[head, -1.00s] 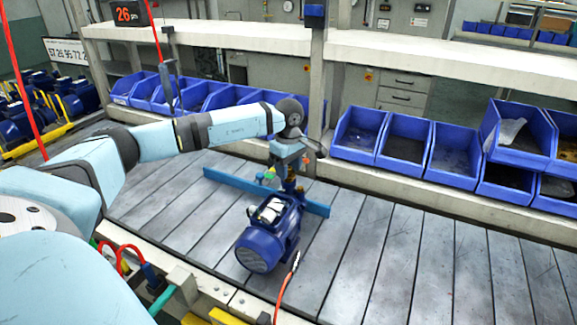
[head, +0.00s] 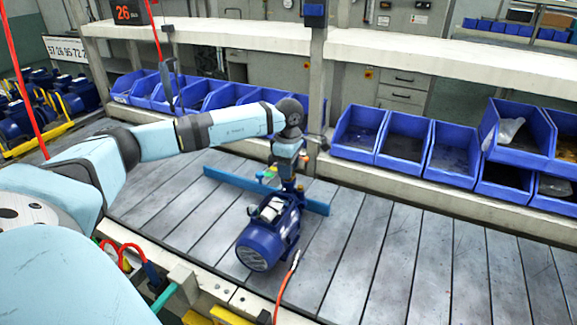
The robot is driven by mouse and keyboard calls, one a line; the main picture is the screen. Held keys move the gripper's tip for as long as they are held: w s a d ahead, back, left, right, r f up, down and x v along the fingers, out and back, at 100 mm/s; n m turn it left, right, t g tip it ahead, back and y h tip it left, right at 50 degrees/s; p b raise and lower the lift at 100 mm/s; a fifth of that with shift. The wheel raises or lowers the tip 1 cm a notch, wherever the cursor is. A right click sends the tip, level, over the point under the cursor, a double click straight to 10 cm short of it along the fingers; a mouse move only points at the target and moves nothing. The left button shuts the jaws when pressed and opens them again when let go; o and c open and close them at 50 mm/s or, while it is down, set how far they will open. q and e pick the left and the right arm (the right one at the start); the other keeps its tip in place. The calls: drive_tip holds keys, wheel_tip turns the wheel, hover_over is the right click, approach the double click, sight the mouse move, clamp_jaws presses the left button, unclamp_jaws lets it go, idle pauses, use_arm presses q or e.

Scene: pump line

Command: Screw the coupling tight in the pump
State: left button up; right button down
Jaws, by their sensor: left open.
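The blue pump (head: 268,238) lies on the slatted conveyor, its round ribbed end toward me and an open-looking top with pale parts. My left gripper (head: 287,178) points down at the pump's far end, in front of the blue bar. The gripper is open. The coupling is small and mostly hidden at the fingers, so I cannot tell how it sits in the pump or whether the fingers touch it. My right gripper is out of view.
A blue bar (head: 232,184) lies across the conveyor (head: 400,250) behind the pump. An orange hose (head: 286,288) runs beside the pump. Blue bins (head: 405,140) line the back shelf. The conveyor is clear to the right.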

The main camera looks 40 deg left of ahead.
use_arm(q)
drive_tip(key=n, duration=0.2)
drive_tip(key=shift+n, duration=0.3)
drive_tip(key=shift+r+n+p, duration=0.1)
drive_tip(key=shift+n+p, duration=0.45)
drive_tip(key=shift+n, duration=1.15)
